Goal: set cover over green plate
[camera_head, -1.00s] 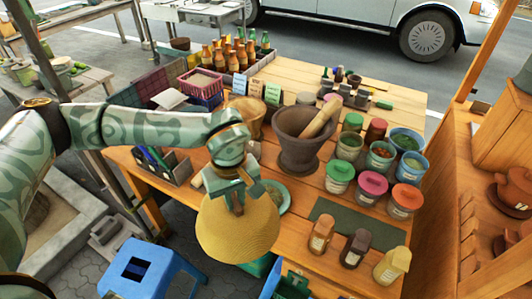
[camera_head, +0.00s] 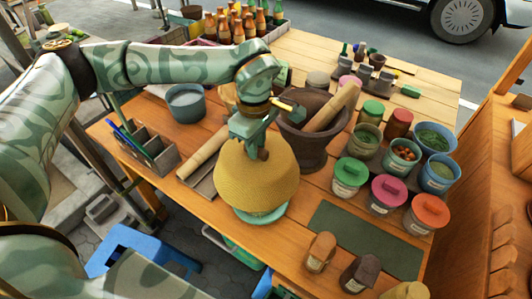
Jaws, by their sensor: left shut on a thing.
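The cover is a tan woven dome (camera_head: 257,178) in the head view. My left gripper (camera_head: 258,150) is shut on the top of the cover and holds it from above. The green plate (camera_head: 262,216) shows as a pale green rim below the cover's front edge. The rest of the plate and whatever lies on it are hidden by the cover. The cover is over the plate, but I cannot tell whether it rests on it or hangs just above. My right gripper is not in view.
A dark mortar (camera_head: 305,140) with a wooden pestle (camera_head: 333,107) stands close to the right of the cover. Lidded jars (camera_head: 388,192) stand farther right. A dark green mat (camera_head: 365,238) lies in front of them. A wooden roller (camera_head: 204,150) lies on the left.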

